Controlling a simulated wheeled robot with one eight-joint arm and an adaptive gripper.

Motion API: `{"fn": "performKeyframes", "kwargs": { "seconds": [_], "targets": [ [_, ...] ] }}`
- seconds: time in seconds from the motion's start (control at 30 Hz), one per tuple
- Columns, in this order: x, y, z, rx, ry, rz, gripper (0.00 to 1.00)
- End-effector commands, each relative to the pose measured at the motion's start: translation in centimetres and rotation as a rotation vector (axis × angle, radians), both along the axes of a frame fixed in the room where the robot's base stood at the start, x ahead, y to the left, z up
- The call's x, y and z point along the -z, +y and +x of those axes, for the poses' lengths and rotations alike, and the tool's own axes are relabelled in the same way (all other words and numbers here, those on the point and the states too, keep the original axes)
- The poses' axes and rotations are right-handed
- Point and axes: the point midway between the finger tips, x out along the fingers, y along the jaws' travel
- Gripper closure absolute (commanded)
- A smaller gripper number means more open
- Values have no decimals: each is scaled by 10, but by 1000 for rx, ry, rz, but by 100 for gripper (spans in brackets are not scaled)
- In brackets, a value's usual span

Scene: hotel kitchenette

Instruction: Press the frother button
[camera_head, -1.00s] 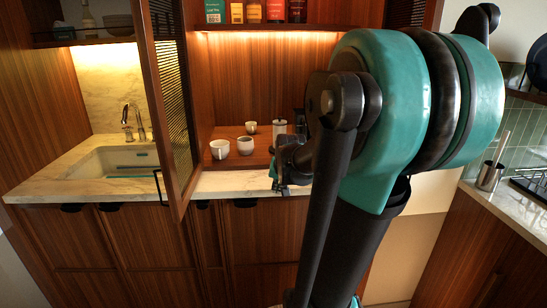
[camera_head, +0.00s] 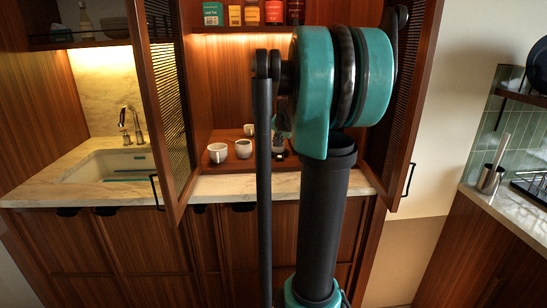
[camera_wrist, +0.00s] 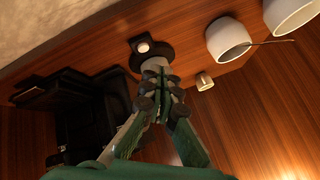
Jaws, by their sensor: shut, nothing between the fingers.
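The frother (camera_wrist: 135,62) stands on the wooden board in the wrist view. I cannot tell whether the fingertips touch the frother.
White cups (camera_head: 217,152) (camera_head: 243,148) stand left of my arm on the board; they also show in the wrist view (camera_wrist: 228,38). A black appliance (camera_wrist: 92,108) is on the left. Open cabinet doors (camera_head: 168,100) flank the niche.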

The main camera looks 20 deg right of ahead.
Motion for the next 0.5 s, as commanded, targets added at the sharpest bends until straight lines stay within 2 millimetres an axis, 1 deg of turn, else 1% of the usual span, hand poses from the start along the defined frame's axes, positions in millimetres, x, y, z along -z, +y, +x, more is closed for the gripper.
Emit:
{"fn": "performKeyframes", "kwargs": {
  "seconds": [0.03,0.1,0.2,0.3,0.5],
  "targets": [
    [-9,-12,10,29,-15,13,100],
    [-18,-23,21,57,-35,28,100],
    [-27,-35,31,88,-53,44,100],
    [-33,-42,36,105,-64,53,100],
    [-35,-44,39,112,-70,56,100]
  ]
}}
